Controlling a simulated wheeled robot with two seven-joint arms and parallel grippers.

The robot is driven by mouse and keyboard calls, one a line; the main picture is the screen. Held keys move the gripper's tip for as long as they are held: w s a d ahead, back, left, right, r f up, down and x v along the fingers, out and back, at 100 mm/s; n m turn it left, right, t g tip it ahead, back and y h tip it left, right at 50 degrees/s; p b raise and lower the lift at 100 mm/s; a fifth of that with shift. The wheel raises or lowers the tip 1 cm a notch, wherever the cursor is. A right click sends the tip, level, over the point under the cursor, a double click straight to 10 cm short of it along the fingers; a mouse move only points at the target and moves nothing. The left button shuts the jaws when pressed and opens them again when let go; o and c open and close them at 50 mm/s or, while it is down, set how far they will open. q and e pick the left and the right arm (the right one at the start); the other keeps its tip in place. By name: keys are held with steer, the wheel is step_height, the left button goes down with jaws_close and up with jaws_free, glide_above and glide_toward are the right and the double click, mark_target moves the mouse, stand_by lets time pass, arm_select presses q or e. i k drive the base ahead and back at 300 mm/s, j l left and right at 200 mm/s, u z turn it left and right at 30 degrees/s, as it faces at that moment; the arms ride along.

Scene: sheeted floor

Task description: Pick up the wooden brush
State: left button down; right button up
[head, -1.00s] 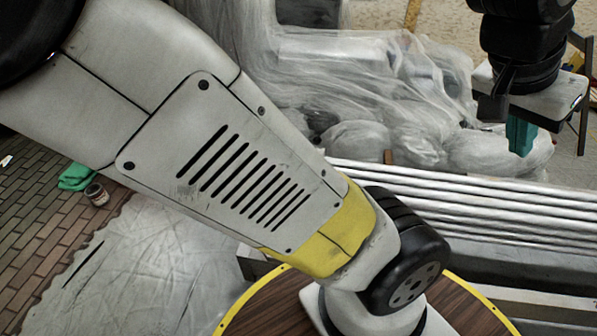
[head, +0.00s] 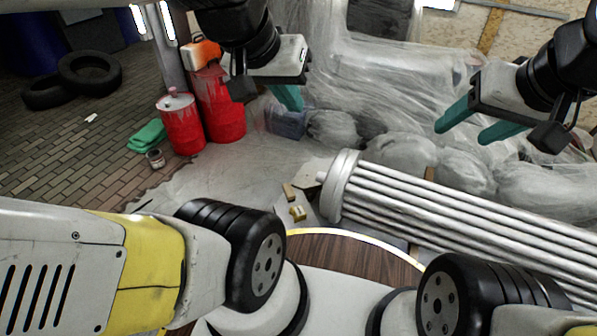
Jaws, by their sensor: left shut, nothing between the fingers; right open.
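I cannot make out the wooden brush for sure. A small tan wooden piece (head: 289,192) lies on the sheeted floor left of the fluted column's end; it is too small to tell whether it is the brush. A small yellowish object (head: 298,213) lies just below it. My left gripper (head: 289,97) is at the top centre, its teal fingers together and empty, apart from these pieces. My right gripper (head: 478,120) is at the upper right, its teal fingers spread and empty, above the plastic-covered heap.
A white fluted column (head: 450,220) lies across the right side. Red barrels (head: 181,122), a green cloth (head: 148,135) and a paint can (head: 155,158) stand or lie at left. Tyres (head: 90,73) lie on the bricks. Plastic-covered bulky shapes (head: 400,80) fill the back. Sheeted floor (head: 225,180) is clear at centre left.

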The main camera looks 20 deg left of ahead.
mark_target(289, 192)
steer(key=u, duration=0.7)
steer(key=z, duration=1.6)
steer(key=u, duration=1.6)
steer(key=i+j, duration=0.4)
steer(key=j, duration=0.15)
steer(key=i+j, duration=0.85)
steer(key=j, duration=0.2)
